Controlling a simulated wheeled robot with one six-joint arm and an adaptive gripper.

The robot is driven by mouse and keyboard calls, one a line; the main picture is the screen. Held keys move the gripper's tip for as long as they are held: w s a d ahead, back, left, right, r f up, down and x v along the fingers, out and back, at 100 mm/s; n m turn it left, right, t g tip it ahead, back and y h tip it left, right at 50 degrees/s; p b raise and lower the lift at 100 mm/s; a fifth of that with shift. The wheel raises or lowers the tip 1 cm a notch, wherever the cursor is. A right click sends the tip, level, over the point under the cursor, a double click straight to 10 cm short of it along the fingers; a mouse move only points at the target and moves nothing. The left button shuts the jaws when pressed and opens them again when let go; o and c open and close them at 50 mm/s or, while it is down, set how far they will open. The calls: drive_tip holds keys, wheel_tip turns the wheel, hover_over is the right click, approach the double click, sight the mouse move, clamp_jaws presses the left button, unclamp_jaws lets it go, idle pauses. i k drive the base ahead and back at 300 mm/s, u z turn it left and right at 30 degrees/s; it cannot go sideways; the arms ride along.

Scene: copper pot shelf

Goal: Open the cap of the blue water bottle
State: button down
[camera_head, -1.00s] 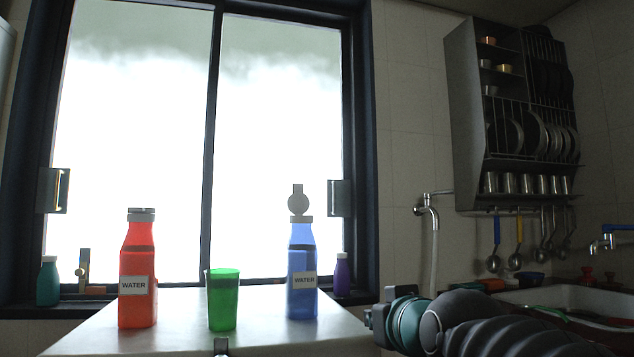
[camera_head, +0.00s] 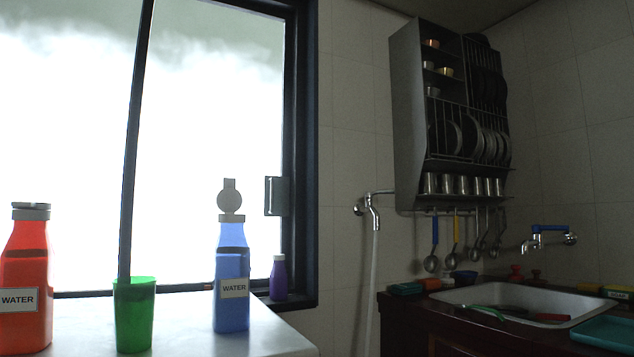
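The blue water bottle (camera_head: 232,288) stands upright on the white table, with a "WATER" label on its front. Its grey cap (camera_head: 230,200) is flipped up and stands upright above the neck. A red water bottle (camera_head: 25,285) stands at the left edge of the picture, with its grey cap shut flat on top. A green cup (camera_head: 134,314) stands between the two bottles. My gripper is not in view.
The white table (camera_head: 272,338) has bare room right of the blue bottle. A small purple bottle (camera_head: 279,277) stands by the window behind it. A sink (camera_head: 470,293) and a wall-mounted dish rack (camera_head: 407,120) are at the right.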

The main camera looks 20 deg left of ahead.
sight(229, 199)
drive_tip(key=z, duration=0.8)
drive_tip(key=k, duration=1)
drive_tip(key=u, duration=1.65)
drive_tip(key=i, duration=0.2)
drive_tip(key=u, duration=0.05)
